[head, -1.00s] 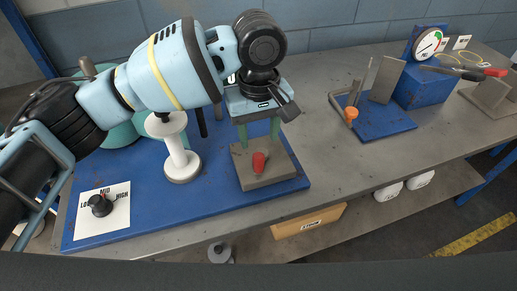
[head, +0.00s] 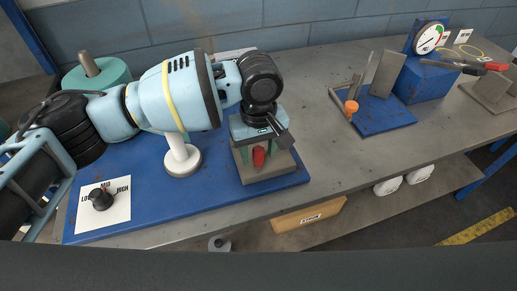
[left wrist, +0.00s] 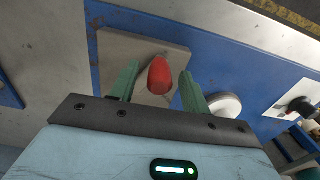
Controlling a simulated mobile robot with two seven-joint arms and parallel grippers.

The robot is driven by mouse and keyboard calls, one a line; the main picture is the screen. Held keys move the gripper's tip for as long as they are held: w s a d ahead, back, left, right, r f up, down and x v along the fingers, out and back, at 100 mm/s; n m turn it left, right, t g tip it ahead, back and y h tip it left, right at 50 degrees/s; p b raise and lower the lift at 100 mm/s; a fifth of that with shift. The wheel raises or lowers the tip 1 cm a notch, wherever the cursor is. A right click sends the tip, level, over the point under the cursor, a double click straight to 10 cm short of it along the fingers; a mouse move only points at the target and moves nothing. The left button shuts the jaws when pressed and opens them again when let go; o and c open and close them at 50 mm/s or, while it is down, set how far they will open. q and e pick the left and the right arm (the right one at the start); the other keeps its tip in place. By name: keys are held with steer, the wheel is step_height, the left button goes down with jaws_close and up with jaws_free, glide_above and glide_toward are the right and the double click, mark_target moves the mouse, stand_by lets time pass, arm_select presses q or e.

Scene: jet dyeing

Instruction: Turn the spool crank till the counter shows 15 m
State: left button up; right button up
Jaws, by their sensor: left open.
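My left gripper (head: 257,151) is open, pointing down over a grey block (head: 268,175) on the blue board. A red knob (head: 259,157) stands on the block, and the green fingers are on either side of it. In the left wrist view the red knob (left wrist: 160,75) lies between the open fingers (left wrist: 159,73), with gaps visible. I cannot tell whether the knob is the crank handle. A teal spool (head: 97,73) stands behind my left arm, partly hidden. No counter reading in metres is legible. My right gripper is out of view.
A white flanged stand (head: 181,160) and a LOW-MID-HIGH selector knob (head: 100,199) sit left on the board. A blue tray (head: 385,124) with an orange knob and a round gauge (head: 429,38) are at right. The bench between board and tray is clear.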

arm_select(q)
steer(key=c, duration=1)
steer(key=shift+a, duration=0.15)
